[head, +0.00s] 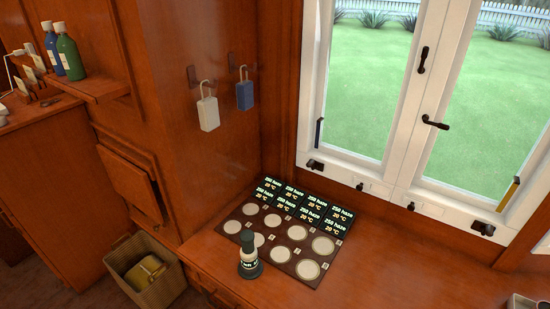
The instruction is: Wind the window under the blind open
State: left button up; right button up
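A white-framed window (384,80) with a left pane and a right pane (490,110) stands at the upper right of the head view. A dark handle (422,60) lies upright on the middle frame, and a second dark handle (435,122) sticks out sideways lower down. Black fittings sit on the bottom frame at the left (315,165) and right (483,229), with smaller white-and-black fittings between them. Both sashes look shut. No blind shows; the window's top is cut off. Neither of my grippers is in view.
A wooden counter (370,270) runs below the window. A wicker basket (145,272) stands lower left.

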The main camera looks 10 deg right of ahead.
aim_at(488, 231)
jog(key=z, duration=1.75)
